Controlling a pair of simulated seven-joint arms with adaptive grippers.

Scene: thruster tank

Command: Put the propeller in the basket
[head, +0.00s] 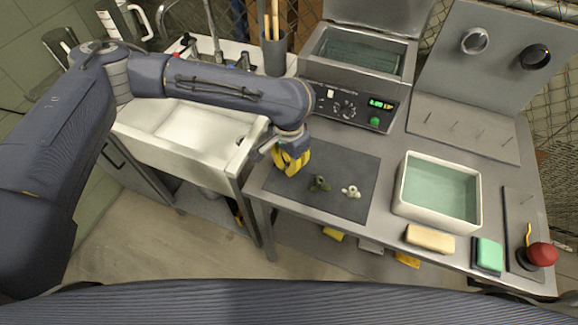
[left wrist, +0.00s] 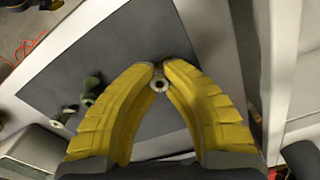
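My left gripper (head: 291,160), with yellow fingers, is low over the left part of the dark mat (head: 346,207). In the left wrist view its fingertips (left wrist: 160,74) close on a small pale propeller (left wrist: 159,85) with a round hub; the fingers hide most of it. A dark green propeller (head: 319,184) and a whitish propeller (head: 351,191) lie on the mat to the right of the gripper. No basket can be clearly made out; the open metal tank unit (head: 364,50) stands behind the mat. My right gripper is not in view.
A white tub with a green inside (head: 481,203) stands right of the mat. A tan sponge (head: 430,238), a green block (head: 489,253) and a red knob (head: 542,254) lie near the front right. A sink (head: 190,128) is at left. A holder (head: 273,55) with sticks stands behind.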

